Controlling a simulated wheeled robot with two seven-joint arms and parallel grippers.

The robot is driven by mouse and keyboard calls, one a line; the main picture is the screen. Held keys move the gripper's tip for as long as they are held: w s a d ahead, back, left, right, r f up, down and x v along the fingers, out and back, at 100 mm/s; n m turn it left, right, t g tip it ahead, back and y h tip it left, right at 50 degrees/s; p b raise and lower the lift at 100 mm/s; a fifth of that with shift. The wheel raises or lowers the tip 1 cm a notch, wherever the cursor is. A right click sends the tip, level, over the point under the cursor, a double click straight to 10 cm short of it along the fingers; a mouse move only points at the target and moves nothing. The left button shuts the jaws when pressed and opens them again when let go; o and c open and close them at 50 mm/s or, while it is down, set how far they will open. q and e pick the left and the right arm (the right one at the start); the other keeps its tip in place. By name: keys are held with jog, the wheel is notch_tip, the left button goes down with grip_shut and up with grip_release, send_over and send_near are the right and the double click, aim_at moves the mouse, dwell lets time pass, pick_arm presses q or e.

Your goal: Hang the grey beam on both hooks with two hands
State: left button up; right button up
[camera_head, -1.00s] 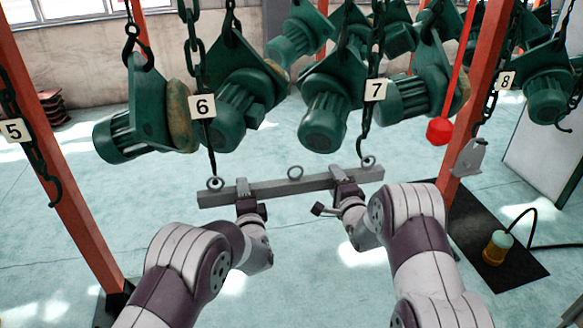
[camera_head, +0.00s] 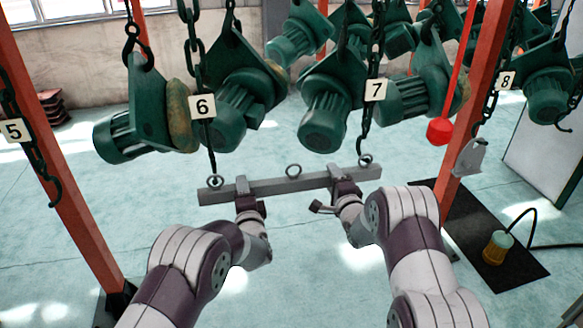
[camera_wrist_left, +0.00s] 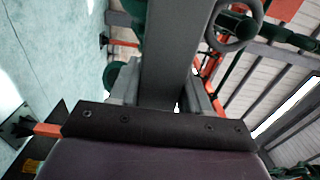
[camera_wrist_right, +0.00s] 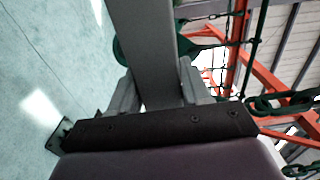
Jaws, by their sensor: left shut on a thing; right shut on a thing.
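The grey beam (camera_head: 290,184) is held about level, with a ring on top at each end and one in the middle. My left gripper (camera_head: 246,192) is shut on its left part; the left wrist view shows the beam (camera_wrist_left: 170,60) between the jaws (camera_wrist_left: 160,85). My right gripper (camera_head: 343,176) is shut on its right part, also in the right wrist view (camera_wrist_right: 158,85). The hook of chain 6 (camera_head: 212,165) meets the left ring (camera_head: 215,181). The hook of chain 7 (camera_head: 364,147) is at the right ring (camera_head: 365,160). I cannot tell whether either hook passes through its ring.
Several green hoists (camera_head: 325,105) hang behind and above the beam. Orange posts (camera_head: 70,190) stand at left and right. A red weight (camera_head: 439,131) hangs near the right post. A yellow pendant (camera_head: 496,247) stands on a black mat (camera_head: 520,262). The floor below the beam is clear.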

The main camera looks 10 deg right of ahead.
pick_arm(q)
jog(key=shift+w, duration=0.25)
pick_arm(e)
jog(key=shift+w, duration=0.25)
pick_arm(q)
jog(key=shift+w+f, duration=0.25)
jog(key=shift+w, duration=0.25)
pick_arm(e)
jog(key=shift+w+f, duration=0.25)
jog(key=shift+w, duration=0.3)
pick_arm(q)
jog(key=shift+w+f, duration=0.1)
jog(key=shift+w, duration=0.35)
pick_arm(e)
jog(key=shift+w+f, duration=0.1)
jog(key=shift+w, duration=0.35)
pick_arm(q)
jog(key=shift+w+f, duration=0.1)
jog(key=shift+f, duration=0.35)
pick_arm(e)
jog(key=shift+f, duration=0.45)
pick_arm(q)
jog(key=o, duration=1.1)
